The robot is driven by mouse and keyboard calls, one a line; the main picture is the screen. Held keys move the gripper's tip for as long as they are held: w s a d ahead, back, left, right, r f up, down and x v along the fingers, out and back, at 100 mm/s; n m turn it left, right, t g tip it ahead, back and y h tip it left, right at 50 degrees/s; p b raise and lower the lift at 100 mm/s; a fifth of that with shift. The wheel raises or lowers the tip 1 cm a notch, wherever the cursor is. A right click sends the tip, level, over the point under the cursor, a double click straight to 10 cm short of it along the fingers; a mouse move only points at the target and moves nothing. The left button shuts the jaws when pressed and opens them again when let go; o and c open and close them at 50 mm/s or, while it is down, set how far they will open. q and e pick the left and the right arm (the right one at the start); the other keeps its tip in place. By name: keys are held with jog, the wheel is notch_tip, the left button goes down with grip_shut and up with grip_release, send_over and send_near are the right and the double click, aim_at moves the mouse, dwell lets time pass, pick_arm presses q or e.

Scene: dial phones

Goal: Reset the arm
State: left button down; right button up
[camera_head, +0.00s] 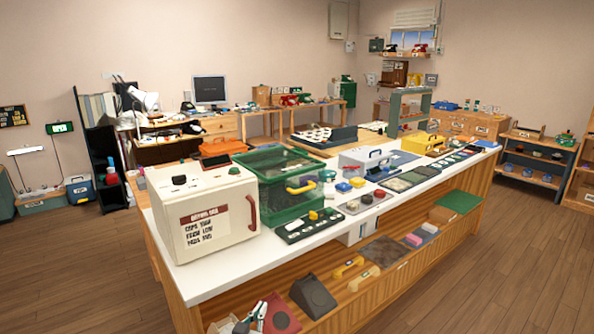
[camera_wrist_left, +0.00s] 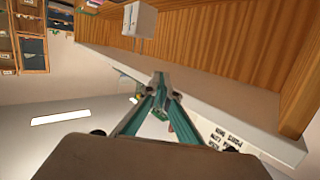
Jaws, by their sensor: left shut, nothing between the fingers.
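My left gripper (camera_head: 258,311) shows small at the bottom edge of the head view, in front of the counter's lower shelf. In the left wrist view, its teal fingers (camera_wrist_left: 160,80) meet at the tips, with nothing between them. The wrist picture is strongly tilted, with the counter's wooden front above the fingers and the lettered cream box beyond them at the right. My right gripper is in neither view.
A long white-topped counter (camera_head: 219,279) holds a cream box (camera_head: 205,240), a green clear-lidded crate (camera_head: 268,196) and several phone parts. Its lower shelf holds a dark wedge (camera_head: 313,296) and yellow handsets (camera_head: 349,266). Wooden floor (camera_head: 470,270) lies clear at the right.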

pick_arm(q)
jog(key=s+a+f+g, duration=0.1)
jog(key=s+a+f, duration=0.2)
jog(key=s, duration=0.9)
jog(key=s+a+f+m+g, duration=0.1)
jog(key=s+a+f+g, duration=0.1)
jog(key=s+f, duration=0.4)
jog(key=s+a+f+g+y, duration=0.1)
jog(key=s+a+f, duration=0.3)
jog(key=s, duration=1.3)
jog(key=shift+s+a+f+g, duration=0.3)
jog(key=shift+a+f, duration=0.05)
jog(key=shift+f, duration=0.15)
